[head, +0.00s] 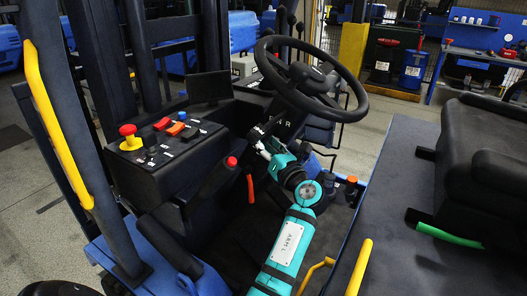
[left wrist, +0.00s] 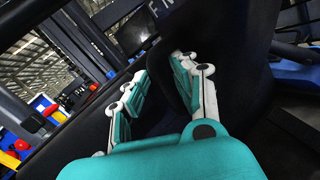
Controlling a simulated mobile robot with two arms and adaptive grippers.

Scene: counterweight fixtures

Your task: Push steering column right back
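The steering column (head: 286,121) is dark, tilted, with white letters on it, under a black steering wheel (head: 357,96) in the head view. My left gripper (head: 259,140) is beside the lower part of the column, and the column hides some of its fingertips. In the left wrist view the two teal and white fingers (left wrist: 163,75) stand apart with a gap between them. A dark surface with white letters fills the space just beyond them. Whether the fingers touch it I cannot tell. My right gripper is not in view.
A black control console (head: 165,160) with red, orange and yellow controls stands left of the column. A yellow grab bar (head: 56,122) rises at the far left. A black seat (head: 485,185) is on the right. The dark floor between console and seat is largely open.

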